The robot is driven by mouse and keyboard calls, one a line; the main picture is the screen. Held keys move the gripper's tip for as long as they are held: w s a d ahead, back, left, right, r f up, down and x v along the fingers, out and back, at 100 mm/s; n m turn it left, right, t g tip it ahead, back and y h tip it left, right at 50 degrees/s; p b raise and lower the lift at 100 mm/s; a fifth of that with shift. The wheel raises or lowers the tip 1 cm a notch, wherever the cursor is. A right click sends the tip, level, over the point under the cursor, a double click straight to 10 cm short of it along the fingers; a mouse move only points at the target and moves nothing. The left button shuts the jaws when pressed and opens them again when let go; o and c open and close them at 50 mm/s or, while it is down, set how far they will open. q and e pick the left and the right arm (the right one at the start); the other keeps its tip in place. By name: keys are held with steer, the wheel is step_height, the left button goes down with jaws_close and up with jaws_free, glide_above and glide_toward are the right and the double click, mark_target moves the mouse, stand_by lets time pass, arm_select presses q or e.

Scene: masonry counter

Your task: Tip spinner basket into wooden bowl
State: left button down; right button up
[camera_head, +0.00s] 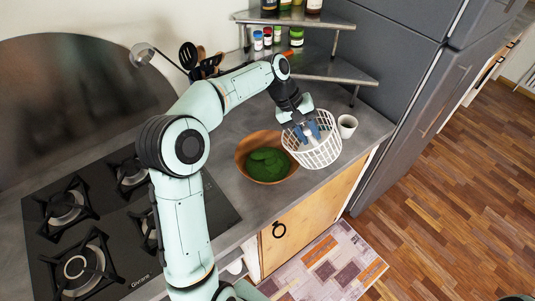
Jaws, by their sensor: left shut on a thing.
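The spinner basket (318,155) is a white open-lattice basket, tilted, at the right part of the counter. My left gripper (308,132) is shut on the spinner basket, reaching down into it from above; the exact contact is hard to make out. The wooden bowl (242,163) stands on the counter just left of the basket. Green leaves (268,163) lie in the bowl. The basket is close to the bowl's right rim, and no leaves can be made out in the basket. My right gripper is not seen.
A white cup (347,126) stands right of the basket. A black gas hob (110,235) fills the left of the counter. A corner shelf (330,68) with jars and a utensil holder are behind. A grey fridge (400,85) stands at the right.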

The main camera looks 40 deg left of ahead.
mark_target(323, 136)
arm_select(q)
steer(key=shift+w+d+y, duration=0.4)
steer(key=shift+w+d, duration=0.05)
steer(key=shift+d, duration=0.05)
steer(key=shift+w+d+r+g+y, duration=0.1)
steer(key=shift+w+d+g+y, duration=0.25)
steer(key=shift+d+g+y, duration=0.2)
steer(key=shift+w+d+f+g+y, duration=0.25)
steer(key=shift+d+f+y, duration=0.3)
steer(key=shift+d+y, duration=0.1)
steer(key=shift+w+d+f+g+y, duration=0.45)
steer(key=shift+d+f+g+y, duration=0.25)
steer(key=shift+y, duration=0.3)
steer(key=shift+f, duration=0.1)
